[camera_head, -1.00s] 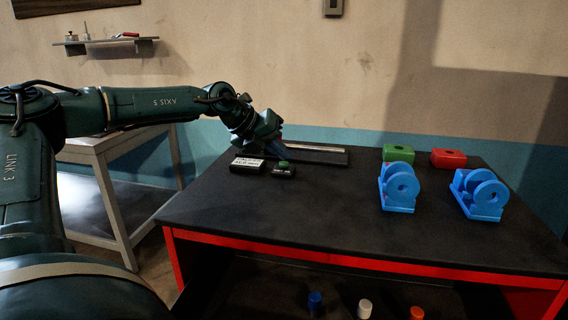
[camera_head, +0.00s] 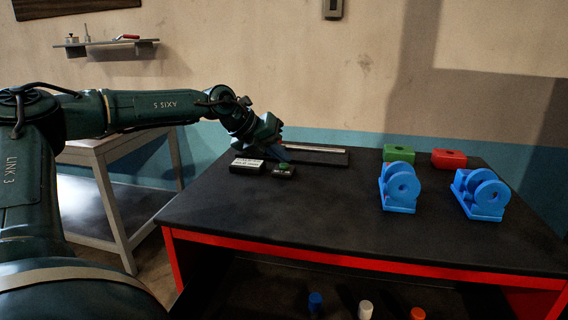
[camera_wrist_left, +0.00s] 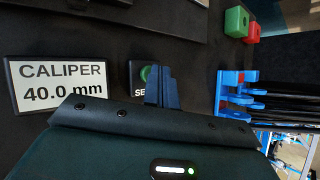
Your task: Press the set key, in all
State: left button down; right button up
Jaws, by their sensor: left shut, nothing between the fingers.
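The set key is a small black box (camera_head: 283,171) with a green button (camera_head: 284,166) at the back left of the dark table. The green button also shows in the left wrist view (camera_wrist_left: 146,72), partly hidden by my fingers, which also cover part of the box's label. My left gripper (camera_head: 277,156) is shut and empty, its fingertips pointing down at the button. I cannot tell for certain whether they touch it. A caliper display (camera_wrist_left: 62,83) beside the key reads "CALIPER 40.0 mm". My right gripper is not in view.
A grey bar on a dark base (camera_head: 318,150) lies behind the key. Green (camera_head: 398,153) and red (camera_head: 449,158) blocks and two blue stands (camera_head: 399,206) (camera_head: 486,213) are on the right. The table's middle is clear. Coloured caps (camera_head: 365,307) show below the front edge.

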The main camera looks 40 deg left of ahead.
aim_at(280, 168)
pick_arm(q)
jog(key=shift+r+p, duration=0.35)
jog(key=shift+r, duration=0.45)
notch_tip(280, 168, up, 5)
jog(key=p, duration=0.3)
dwell(0.8)
